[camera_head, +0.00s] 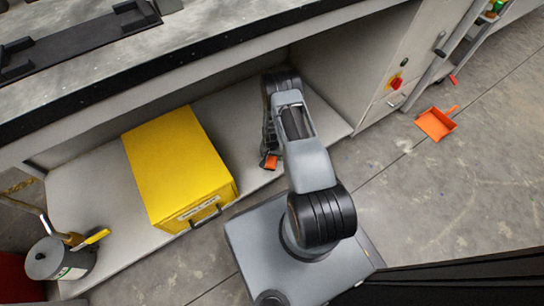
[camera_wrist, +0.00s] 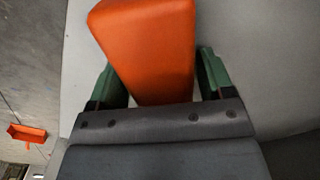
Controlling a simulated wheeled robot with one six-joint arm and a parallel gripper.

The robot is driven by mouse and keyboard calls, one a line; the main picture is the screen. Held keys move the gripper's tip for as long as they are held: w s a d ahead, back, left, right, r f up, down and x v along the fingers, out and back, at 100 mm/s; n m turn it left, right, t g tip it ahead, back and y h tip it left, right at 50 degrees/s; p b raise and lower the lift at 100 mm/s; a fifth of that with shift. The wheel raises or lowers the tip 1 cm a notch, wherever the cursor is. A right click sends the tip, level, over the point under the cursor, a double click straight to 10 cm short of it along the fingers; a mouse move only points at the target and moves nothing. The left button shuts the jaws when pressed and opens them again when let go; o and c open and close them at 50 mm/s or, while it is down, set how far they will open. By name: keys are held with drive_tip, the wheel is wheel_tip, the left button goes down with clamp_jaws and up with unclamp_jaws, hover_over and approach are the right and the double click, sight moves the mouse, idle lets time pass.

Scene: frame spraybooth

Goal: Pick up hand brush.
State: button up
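The hand brush shows as an orange block-like part (camera_wrist: 150,45) in the wrist view, large and close to the camera. In the head view a small orange part (camera_head: 270,161) of it shows at the end of my arm, over the grey shelf beside the yellow box. My gripper (camera_wrist: 165,85) has its two green fingers wide apart, one on each side of the orange part. Small pale gaps show near the finger bases.
A yellow box (camera_head: 175,165) stands on the shelf left of my arm. A grey can (camera_head: 60,262) with a yellow-handled brush (camera_head: 90,240) is at far left. An orange dustpan (camera_head: 436,123) lies on the floor at right. The workbench (camera_head: 200,35) overhangs the shelf.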

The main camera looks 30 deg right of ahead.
drive_tip(key=c, duration=0.8)
drive_tip(key=shift+r, duration=0.1)
